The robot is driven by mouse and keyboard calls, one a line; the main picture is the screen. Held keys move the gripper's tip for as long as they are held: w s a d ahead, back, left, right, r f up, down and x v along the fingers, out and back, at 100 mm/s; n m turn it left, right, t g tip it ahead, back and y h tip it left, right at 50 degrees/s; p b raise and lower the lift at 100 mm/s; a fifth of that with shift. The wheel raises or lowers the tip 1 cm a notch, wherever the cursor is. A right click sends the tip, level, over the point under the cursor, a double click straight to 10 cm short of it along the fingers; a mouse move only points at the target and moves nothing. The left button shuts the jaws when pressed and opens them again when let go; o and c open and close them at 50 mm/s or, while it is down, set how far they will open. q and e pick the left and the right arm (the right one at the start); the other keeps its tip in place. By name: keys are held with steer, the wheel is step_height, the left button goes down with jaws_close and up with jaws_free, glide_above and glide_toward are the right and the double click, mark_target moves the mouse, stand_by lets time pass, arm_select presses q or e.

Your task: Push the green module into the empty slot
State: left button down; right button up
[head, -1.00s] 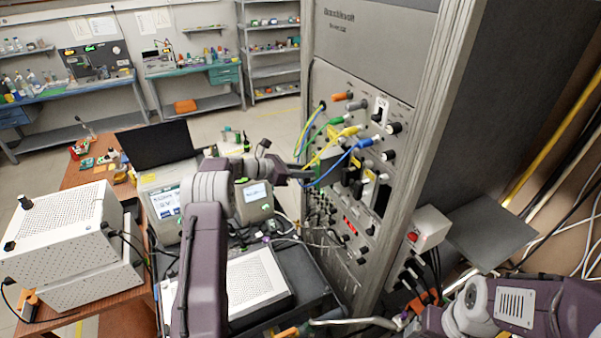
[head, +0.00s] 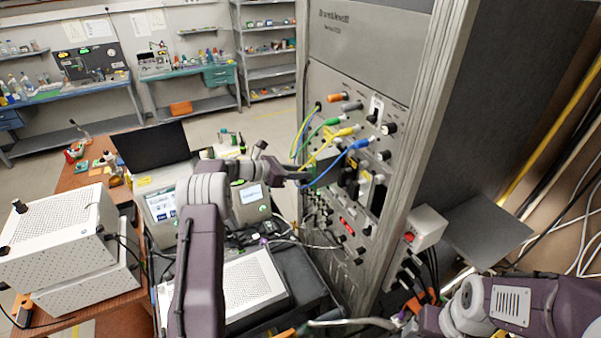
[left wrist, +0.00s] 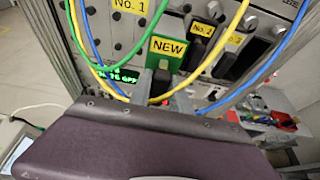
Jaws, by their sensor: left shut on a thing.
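The green module (left wrist: 168,60) carries a yellow NEW label and is in front of the rack panel (left wrist: 197,72) in the left wrist view. My left gripper (left wrist: 161,84) is shut on its near end. In the head view my left gripper (head: 299,178) is close to the panel, beside the hanging cables. Dark modules and a dark opening (head: 379,201) show on the panel to the right of it. How far the green module is from or inside a slot cannot be told. My right arm shows at the bottom right, but its gripper is out of view.
Yellow, green and blue cables (head: 330,170) loop out from the panel around my left gripper. A white box (head: 417,228) is fixed to the rack's right side. A bench with instruments (head: 160,205) stands left of the rack.

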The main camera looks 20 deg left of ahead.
mark_target(313, 162)
arm_select(q)
steer(key=shift+w+d, duration=3.6)
steer(key=shift+w, duration=0.05)
stand_by(0.9)
steer(key=shift+w+d+r, duration=0.1)
steer(key=shift+d+r, duration=0.05)
stand_by(0.4)
steer(key=c, duration=1.4)
jaws_free()
steer(key=shift+o, duration=1.4)
steer(key=shift+d, duration=0.15)
steer(key=v, duration=1.2)
